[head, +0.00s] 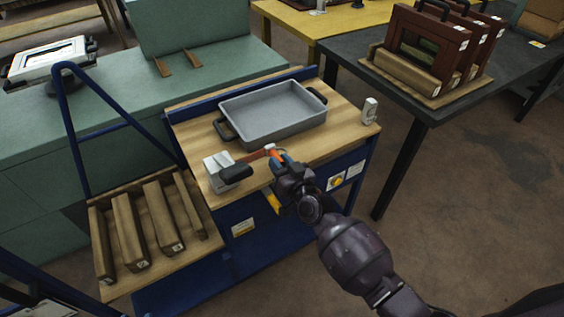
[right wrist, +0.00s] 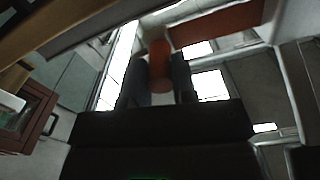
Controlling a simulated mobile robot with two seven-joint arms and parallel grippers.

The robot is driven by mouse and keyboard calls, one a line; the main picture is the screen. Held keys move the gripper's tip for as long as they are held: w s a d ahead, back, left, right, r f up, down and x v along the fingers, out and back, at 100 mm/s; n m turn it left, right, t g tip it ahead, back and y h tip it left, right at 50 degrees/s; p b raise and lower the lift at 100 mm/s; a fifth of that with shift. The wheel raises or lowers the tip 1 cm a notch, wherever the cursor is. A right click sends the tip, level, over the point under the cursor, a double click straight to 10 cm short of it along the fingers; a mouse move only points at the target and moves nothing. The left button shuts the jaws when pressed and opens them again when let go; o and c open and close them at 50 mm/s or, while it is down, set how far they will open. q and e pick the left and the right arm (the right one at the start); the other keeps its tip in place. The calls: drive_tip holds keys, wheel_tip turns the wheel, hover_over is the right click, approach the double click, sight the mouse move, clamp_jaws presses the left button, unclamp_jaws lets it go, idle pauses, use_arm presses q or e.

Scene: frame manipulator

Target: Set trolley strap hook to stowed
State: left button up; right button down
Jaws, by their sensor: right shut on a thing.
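The trolley (head: 285,188) has a wooden top and a blue frame. A grey bracket (head: 213,163) with a black grip (head: 236,173) sits at its front left corner. A red-orange bar, which looks like the strap hook (head: 258,155), runs from beside the bracket along the front of the top to my right gripper (head: 279,157). My right gripper is shut on its orange end. In the right wrist view an orange cylinder (right wrist: 160,68) stands between the two dark fingers (right wrist: 160,80). The fingers partly hide the hook's tip. My left gripper is not in view.
A grey tray (head: 240,132) with black handles stands on the trolley just behind my gripper. A small pale block (head: 369,111) is at the top's right corner. Wooden bars lie on a lower shelf (head: 158,268) at left. A dark table (head: 420,98) with frames is at right.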

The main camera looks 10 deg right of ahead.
drive_tip(key=s+a+p, duration=0.2)
drive_tip(key=s+a, duration=0.1)
drive_tip(key=a, duration=0.5)
drive_tip(key=shift+a, duration=0.35)
drive_tip(key=shift+s+a, duration=0.1)
drive_tip(key=c, duration=0.9)
unclamp_jaws()
drive_tip(key=shift+s, duration=0.1)
